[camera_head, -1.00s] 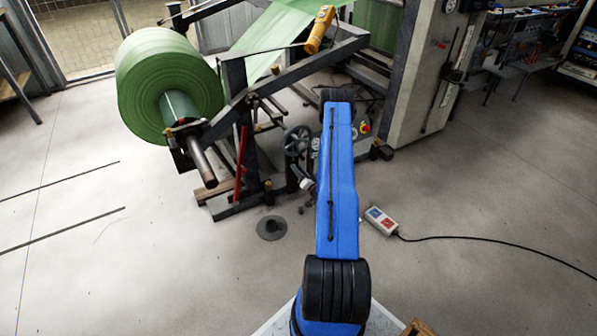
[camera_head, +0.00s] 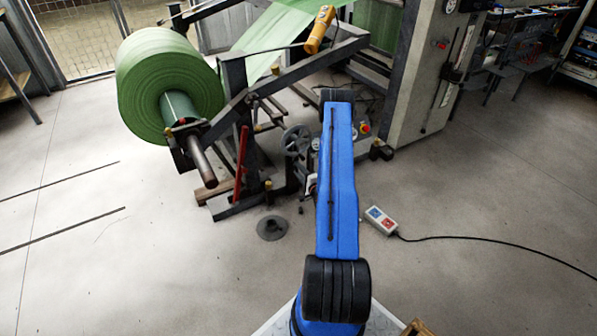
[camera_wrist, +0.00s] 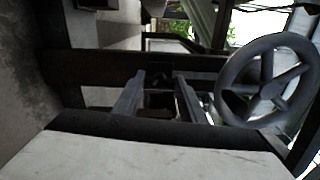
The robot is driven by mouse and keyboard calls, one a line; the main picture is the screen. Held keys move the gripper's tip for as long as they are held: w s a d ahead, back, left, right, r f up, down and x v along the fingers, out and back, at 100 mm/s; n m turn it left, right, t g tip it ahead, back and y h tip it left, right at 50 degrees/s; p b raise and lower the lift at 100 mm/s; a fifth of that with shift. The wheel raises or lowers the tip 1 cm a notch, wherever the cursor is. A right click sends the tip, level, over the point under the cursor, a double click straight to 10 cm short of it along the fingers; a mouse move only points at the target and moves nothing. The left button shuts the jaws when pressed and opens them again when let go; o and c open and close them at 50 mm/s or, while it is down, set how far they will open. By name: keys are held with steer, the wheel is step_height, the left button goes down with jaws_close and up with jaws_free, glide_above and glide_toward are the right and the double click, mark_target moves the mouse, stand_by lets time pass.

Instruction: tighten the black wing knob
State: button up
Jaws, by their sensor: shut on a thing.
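In the wrist view my gripper (camera_wrist: 160,77) reaches forward with two grey fingers, their tips closed on a small dark thing. It sits where the black wing knob (camera_wrist: 161,84) would be, in front of a dark horizontal bar. Its wings cannot be made out in the shadow. In the head view my blue arm covers the gripper and the knob; only a sliver of the wrist shows left of the arm, low beside the machine frame.
A grey spoked handwheel (camera_wrist: 265,82) stands close to the right of my fingers; it also shows in the head view (camera_head: 297,140). A green roll (camera_head: 165,85) hangs at left. A grey pendant (camera_head: 381,220) with a cable lies on the floor. The front floor is mostly clear.

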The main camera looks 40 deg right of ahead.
steer(key=shift+s+f+m, duration=0.1)
steer(key=shift+m, duration=7.6)
steer(key=o, duration=1.1)
steer(key=shift+c, duration=0.2)
steer(key=v, duration=1.7)
steer(key=shift+s, duration=0.15)
steer(key=shift+a, duration=0.1)
